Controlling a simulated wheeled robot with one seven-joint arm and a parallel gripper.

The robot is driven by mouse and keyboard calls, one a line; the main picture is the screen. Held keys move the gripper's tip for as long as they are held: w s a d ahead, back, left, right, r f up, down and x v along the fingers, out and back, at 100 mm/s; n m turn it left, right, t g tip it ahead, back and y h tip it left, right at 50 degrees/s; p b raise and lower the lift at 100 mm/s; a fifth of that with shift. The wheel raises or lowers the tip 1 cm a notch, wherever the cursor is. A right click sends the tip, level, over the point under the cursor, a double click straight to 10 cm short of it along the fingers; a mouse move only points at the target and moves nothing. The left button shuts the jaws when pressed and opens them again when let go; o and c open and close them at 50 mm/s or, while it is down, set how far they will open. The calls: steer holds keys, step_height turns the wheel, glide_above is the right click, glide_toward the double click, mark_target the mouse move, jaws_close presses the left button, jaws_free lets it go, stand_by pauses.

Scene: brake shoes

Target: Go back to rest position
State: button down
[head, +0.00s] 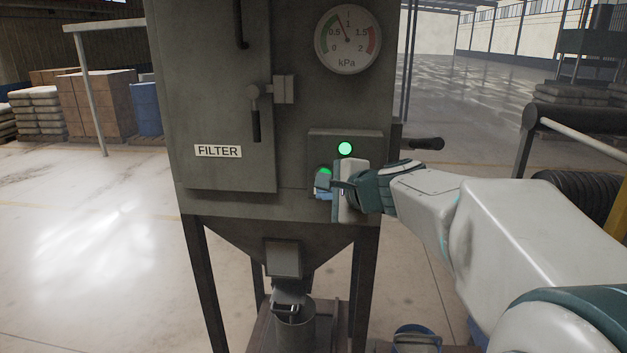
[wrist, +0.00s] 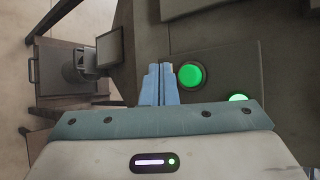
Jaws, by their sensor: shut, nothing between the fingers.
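My gripper (head: 323,187) is in front of the control panel on the grey filter cabinet (head: 225,110). Its blue fingers (wrist: 159,85) are together with nothing between them. In the head view they overlap the lower green button (head: 325,172), which is partly hidden. In the wrist view a green button (wrist: 191,75) shows just right of the fingertips, and I cannot tell whether they touch the panel. A green lamp (head: 345,148) glows above the button. My arm reaches in from the right.
A gauge (head: 348,40) and a door handle (head: 255,112) are on the cabinet. A black lever (head: 428,144) sticks out to the right, close to my wrist. A metal bucket (head: 295,325) stands under the hopper. Open floor lies left.

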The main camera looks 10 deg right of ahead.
steer(key=s+f+n+g+h, duration=0.2)
steer(key=s+f+n+g, duration=0.2)
steer(key=s+f+n, duration=0.4)
steer(key=s+f+n+g+h, duration=0.2)
steer(key=s+f+n+g, duration=0.2)
steer(key=s+f+n, duration=0.5)
steer(key=s, duration=0.8)
steer(key=shift+n+g+h, duration=0.3)
steer(key=shift+g+h, duration=0.1)
steer(key=shift+s+a, duration=0.1)
